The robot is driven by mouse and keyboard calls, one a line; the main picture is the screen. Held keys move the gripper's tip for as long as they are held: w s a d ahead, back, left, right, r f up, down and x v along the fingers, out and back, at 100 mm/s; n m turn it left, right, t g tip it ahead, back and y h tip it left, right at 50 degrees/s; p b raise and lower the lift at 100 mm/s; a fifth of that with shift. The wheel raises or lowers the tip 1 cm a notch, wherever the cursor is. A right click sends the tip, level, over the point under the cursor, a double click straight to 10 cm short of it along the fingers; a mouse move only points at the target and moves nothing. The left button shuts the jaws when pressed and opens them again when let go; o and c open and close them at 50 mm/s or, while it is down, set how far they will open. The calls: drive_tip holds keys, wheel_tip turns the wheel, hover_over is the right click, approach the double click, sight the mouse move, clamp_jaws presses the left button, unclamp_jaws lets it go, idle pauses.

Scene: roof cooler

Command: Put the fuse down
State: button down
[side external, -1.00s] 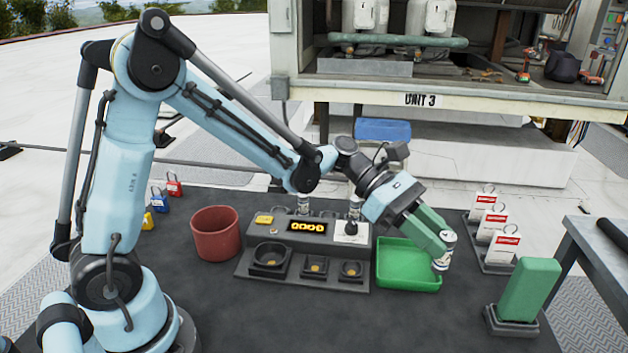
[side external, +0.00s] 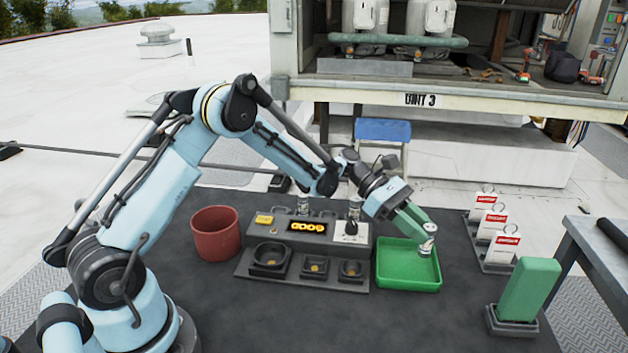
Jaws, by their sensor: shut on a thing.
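My gripper (side external: 424,228) has green fingers and is shut on a small pale cylindrical fuse (side external: 428,243). The fuse hangs below the fingertips, roughly upright. In the picture it overlaps the right part of the green tray (side external: 408,284); whether it touches the tray floor I cannot tell. No other item shows in the tray. Left of the tray stands a grey tester (side external: 330,240) with a lit amber display and a row of dark sockets along its front.
A red-brown bin (side external: 215,236) stands left of the tester. Right of the tray are tags on stands (side external: 498,240) and a green block (side external: 528,290) on a dark base. Similar cylinders (side external: 303,204) stand at the tester's back. The front of the dark mat is clear.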

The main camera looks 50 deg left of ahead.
drive_tip(key=shift+f, duration=1.75)
drive_tip(key=shift+f, duration=0.15)
drive_tip(key=c, duration=0.9)
unclamp_jaws()
